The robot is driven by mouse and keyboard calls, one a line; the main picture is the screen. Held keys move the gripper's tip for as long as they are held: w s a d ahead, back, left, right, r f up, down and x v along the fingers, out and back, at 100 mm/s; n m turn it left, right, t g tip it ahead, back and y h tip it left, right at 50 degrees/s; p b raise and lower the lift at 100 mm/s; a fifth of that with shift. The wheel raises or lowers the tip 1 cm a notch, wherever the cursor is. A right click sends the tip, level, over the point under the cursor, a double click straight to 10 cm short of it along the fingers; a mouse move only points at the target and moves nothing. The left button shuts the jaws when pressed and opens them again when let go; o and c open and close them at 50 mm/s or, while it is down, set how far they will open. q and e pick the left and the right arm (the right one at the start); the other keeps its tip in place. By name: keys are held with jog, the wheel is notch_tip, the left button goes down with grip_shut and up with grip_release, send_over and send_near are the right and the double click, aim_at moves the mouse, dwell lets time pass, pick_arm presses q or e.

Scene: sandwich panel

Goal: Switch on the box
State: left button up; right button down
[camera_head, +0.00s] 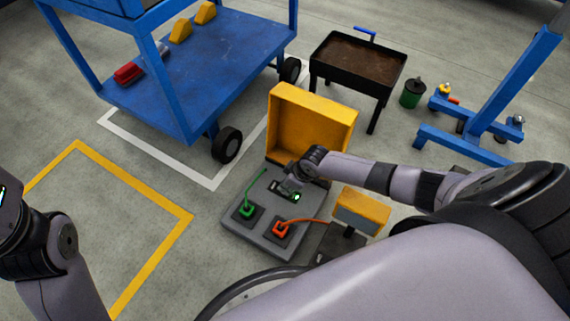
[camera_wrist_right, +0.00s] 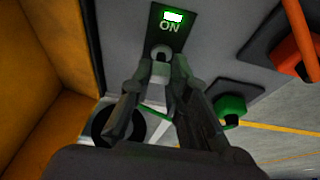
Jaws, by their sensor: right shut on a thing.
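The box (camera_head: 262,229) is a grey panel on the floor with its yellow lid (camera_head: 318,119) standing open behind it. In the right wrist view, a small pale switch (camera_wrist_right: 160,73) sits under a lit green indicator (camera_wrist_right: 172,16) above the word ON. My right gripper (camera_head: 290,189) reaches over the panel, and its fingertips, also in the wrist view (camera_wrist_right: 160,62), are closed around the switch. In the head view the gripper mostly hides the switch. My left arm shows at the left edge, but its gripper is out of view.
A green plug with its cable (camera_head: 247,211) and an orange one (camera_head: 281,229) sit on the panel's front. A blue cart (camera_head: 190,75), a black tray stand (camera_head: 357,65) and a blue frame (camera_head: 500,90) stand behind.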

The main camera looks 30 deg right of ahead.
jog(key=shift+s+d+t+y, duration=0.1)
jog(key=shift+s+t+y, duration=0.05)
jog(key=shift+t+y, duration=0.15)
jog(key=c, duration=1.5)
grip_release()
jog(key=v, duration=1.2)
